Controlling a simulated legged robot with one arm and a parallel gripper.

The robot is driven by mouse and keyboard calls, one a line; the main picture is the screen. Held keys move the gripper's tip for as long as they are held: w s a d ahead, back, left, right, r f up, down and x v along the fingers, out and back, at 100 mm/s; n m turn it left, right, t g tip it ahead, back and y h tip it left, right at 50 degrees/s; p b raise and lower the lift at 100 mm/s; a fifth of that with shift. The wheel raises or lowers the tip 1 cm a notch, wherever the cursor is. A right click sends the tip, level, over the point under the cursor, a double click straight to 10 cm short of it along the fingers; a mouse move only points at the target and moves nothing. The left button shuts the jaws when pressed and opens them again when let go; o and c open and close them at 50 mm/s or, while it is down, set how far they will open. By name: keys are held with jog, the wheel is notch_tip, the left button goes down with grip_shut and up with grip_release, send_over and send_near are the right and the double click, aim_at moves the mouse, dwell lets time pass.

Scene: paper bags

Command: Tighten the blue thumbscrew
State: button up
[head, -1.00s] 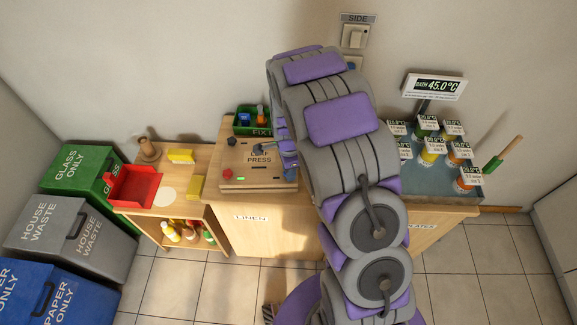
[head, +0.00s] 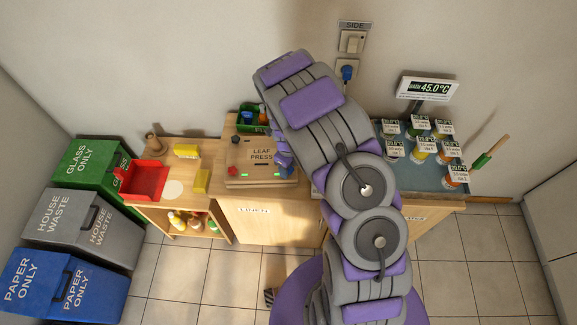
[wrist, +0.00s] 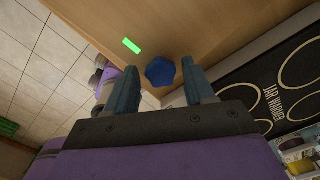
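The blue thumbscrew (wrist: 160,72) is a lobed knob on the wooden leaf press (head: 262,153). In the wrist view it lies just ahead of and between the two fingers of my gripper (wrist: 160,92). The fingers are apart, with a visible gap on each side of the knob; I cannot tell whether they reach down around it. In the head view my gripper (head: 283,154) is at the right side of the press, partly hidden by my arm. A lit green bar (wrist: 132,46) is beside the thumbscrew.
A red knob (head: 233,170) sits at the press's front left corner. A green bin (head: 247,116) stands behind the press, and a red tray (head: 143,180) to the left. Labelled jars (head: 423,150) stand in a bath at right. A jar warmer (wrist: 285,85) is beside the press.

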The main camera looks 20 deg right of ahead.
jog(key=shift+r+p, duration=1.35)
jog(key=shift+r, duration=1.7)
notch_tip(320, 180, up, 17)
jog(key=p, duration=0.1)
jog(key=shift+r, duration=0.1)
